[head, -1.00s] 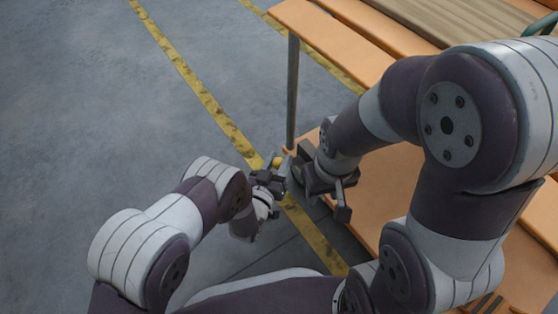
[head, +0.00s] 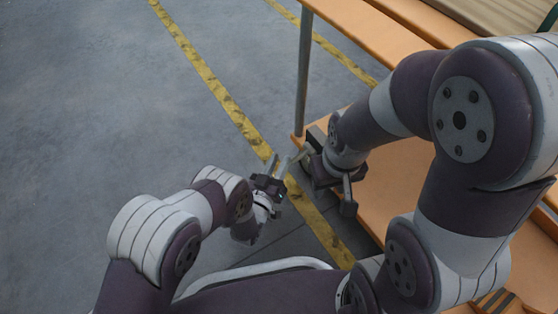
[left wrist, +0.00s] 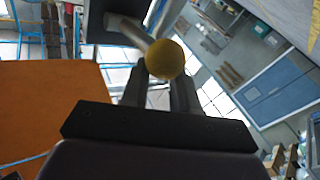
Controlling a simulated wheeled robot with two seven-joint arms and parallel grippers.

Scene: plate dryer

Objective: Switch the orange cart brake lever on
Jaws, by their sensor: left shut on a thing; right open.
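In the left wrist view, a yellow ball knob (left wrist: 165,59) on a grey lever rod (left wrist: 128,30) sits at the fingers. My left gripper (head: 273,178) is shut on this brake lever, close to the cart's corner. In the head view I cannot make out the knob now. My right gripper (head: 328,175) is open beside the cart's lower shelf, just right of the left gripper. The right arm hides part of the cart.
Yellow floor lines (head: 205,75) run past the cart on grey floor. The floor (head: 90,110) to the left is clear. The cart's upper shelf edge (head: 365,32) overhangs at the top right.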

